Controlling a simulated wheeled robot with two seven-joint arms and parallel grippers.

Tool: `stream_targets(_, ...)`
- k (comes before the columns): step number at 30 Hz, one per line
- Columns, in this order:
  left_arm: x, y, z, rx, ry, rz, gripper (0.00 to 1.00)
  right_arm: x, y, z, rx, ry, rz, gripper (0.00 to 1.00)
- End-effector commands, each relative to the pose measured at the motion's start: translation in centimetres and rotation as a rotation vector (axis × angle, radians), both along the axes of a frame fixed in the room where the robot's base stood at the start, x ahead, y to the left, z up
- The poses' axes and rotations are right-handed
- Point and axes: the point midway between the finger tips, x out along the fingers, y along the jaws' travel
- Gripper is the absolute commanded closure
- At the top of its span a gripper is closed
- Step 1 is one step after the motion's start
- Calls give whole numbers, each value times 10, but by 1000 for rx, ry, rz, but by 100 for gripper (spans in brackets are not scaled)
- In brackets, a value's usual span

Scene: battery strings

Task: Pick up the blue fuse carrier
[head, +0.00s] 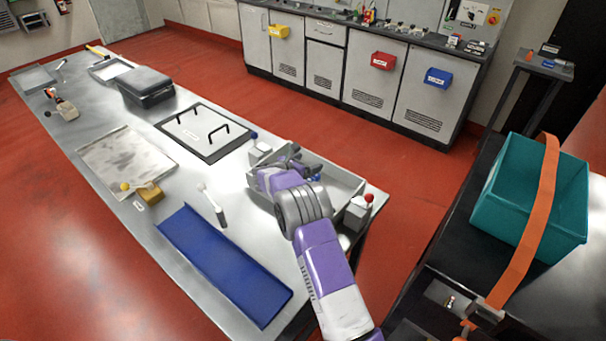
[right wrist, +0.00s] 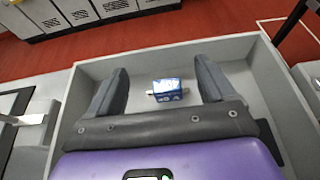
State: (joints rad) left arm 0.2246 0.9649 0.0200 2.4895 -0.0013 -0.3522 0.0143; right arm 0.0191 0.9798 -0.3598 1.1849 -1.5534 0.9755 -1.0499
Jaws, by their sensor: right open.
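The blue fuse carrier (right wrist: 167,90) is a small blue block with a white label and metal ends. It lies on the floor of a grey tray (right wrist: 160,58), in the right wrist view. My right gripper (right wrist: 161,70) is open, with one finger on each side of the carrier and a gap to both. In the head view my right gripper (head: 287,160) reaches down into the tray (head: 343,176) and hides most of its inside. My left gripper is out of view.
A red-topped device (head: 367,199) stands by the tray's right corner. A teal crate (head: 515,190) stands at the right.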

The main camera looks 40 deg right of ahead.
Motion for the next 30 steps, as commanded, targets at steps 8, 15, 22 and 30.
stream_targets(8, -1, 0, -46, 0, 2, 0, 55, 0, -1, -45, -1, -2, -2, 17)
stream_targets(15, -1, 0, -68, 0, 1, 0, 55, 0, -1, -68, -1, -2, -2, 17)
stream_targets(22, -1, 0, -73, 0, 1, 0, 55, 4, -20, -76, -1, -2, -4, 17)
stream_targets(30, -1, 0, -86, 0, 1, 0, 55, 12, -50, -91, 0, -4, -4, 17)
